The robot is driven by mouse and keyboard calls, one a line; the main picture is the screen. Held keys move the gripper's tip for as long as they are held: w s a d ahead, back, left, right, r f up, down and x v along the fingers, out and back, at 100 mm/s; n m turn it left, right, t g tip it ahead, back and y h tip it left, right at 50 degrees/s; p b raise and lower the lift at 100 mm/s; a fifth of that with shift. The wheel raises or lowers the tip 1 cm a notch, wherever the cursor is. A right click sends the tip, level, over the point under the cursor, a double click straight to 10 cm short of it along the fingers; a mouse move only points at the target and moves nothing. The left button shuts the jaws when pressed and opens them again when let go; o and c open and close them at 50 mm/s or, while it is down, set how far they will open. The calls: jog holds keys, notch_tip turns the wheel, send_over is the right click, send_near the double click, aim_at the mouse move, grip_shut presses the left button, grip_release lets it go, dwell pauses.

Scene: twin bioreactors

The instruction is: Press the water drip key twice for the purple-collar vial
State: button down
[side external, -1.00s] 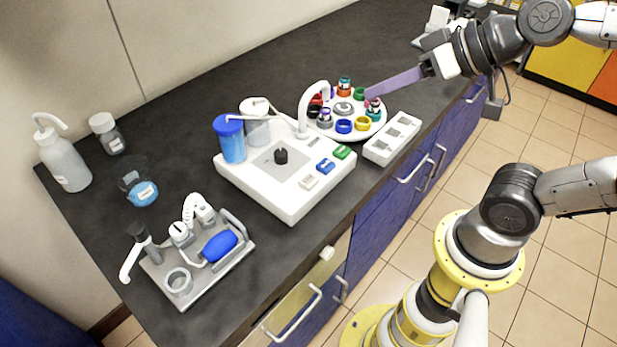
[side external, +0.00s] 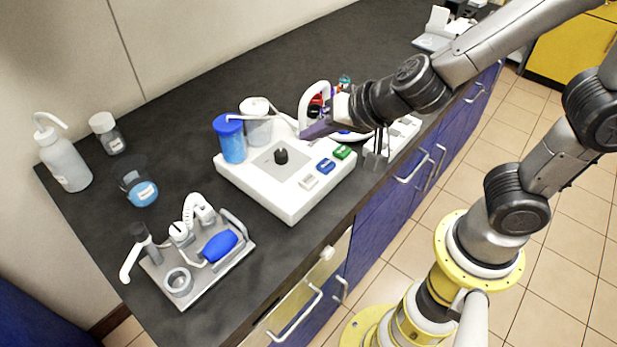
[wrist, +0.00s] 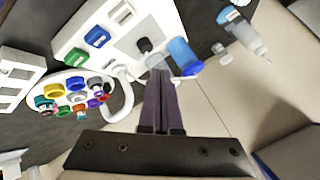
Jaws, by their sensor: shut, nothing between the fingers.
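The white console (side external: 265,190) carries a green key (side external: 342,152), a blue key (side external: 326,166) and a whitish key (side external: 309,182); their labels are too small to read. The green key (wrist: 79,55) and blue key (wrist: 97,37) also show in the wrist view. The round white carousel (wrist: 68,75) holds several coloured collars and vials; a purple collar (wrist: 94,103) seems to sit near its lower right edge. In the side view my arm hides much of the carousel. My gripper (side external: 304,135), long dark fingers shut and empty, is above the console's back edge, apart from the keys.
A black knob (side external: 281,156) and a curved white spout (side external: 303,105) rise close to my fingers. A pump tray (side external: 205,265) lies front left.

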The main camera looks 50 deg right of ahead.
aim_at(313, 183)
dwell(0.4)
jog(key=shift+f, duration=4.3)
jog(key=shift+f, duration=0.1)
jog(key=shift+f, duration=0.35)
jog(key=shift+f, duration=0.4)
jog(key=shift+r, duration=0.8)
jog(key=shift+r, duration=2.5)
